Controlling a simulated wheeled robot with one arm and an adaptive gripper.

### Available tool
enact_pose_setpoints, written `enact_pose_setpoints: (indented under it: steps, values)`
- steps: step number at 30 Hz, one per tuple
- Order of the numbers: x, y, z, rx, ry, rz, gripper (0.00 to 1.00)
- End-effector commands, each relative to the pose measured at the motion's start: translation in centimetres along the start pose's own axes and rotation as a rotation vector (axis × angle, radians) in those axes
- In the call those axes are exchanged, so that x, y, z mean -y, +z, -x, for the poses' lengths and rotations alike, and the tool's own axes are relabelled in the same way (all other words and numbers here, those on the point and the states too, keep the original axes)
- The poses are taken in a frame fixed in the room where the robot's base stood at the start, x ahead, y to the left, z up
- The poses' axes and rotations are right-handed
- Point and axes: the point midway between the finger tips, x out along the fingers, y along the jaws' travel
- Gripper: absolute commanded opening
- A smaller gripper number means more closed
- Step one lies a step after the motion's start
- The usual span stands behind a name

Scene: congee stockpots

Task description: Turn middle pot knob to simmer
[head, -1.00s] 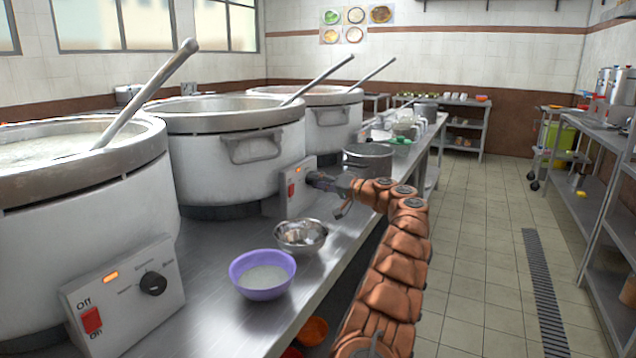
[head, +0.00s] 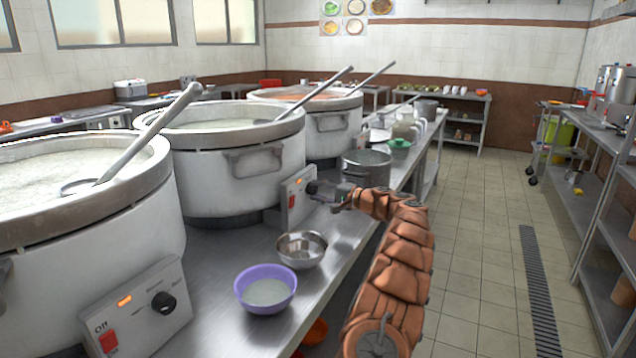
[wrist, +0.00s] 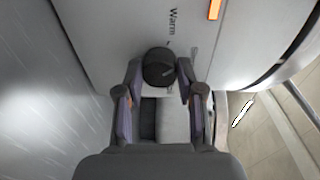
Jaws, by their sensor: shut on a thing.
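The middle pot (head: 215,172) is a large white stockpot with a metal rim and a ladle in it. Its control box (head: 291,210) stands at its right front, with a red switch (head: 291,201) and a lit orange light. The word "Warm" is readable beside the knob; other labels are hidden or unclear.
A steel bowl (head: 302,248) and a purple bowl (head: 266,289) stand on the steel counter near my arm. A steel pot (head: 367,168) stands behind my gripper. The near pot's box (head: 137,312) is at the lower left.

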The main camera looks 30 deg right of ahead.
Motion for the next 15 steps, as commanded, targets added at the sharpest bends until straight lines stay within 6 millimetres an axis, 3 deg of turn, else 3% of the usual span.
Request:
enact_pose_setpoints:
  steps: [1, 15]
  values:
    - [0.64, -0.07, 0.05, 0.001, 0.003, -0.044, 0.03]
    - [0.45, -0.17, 0.05, 0.017, 0.027, -0.431, 0.03]
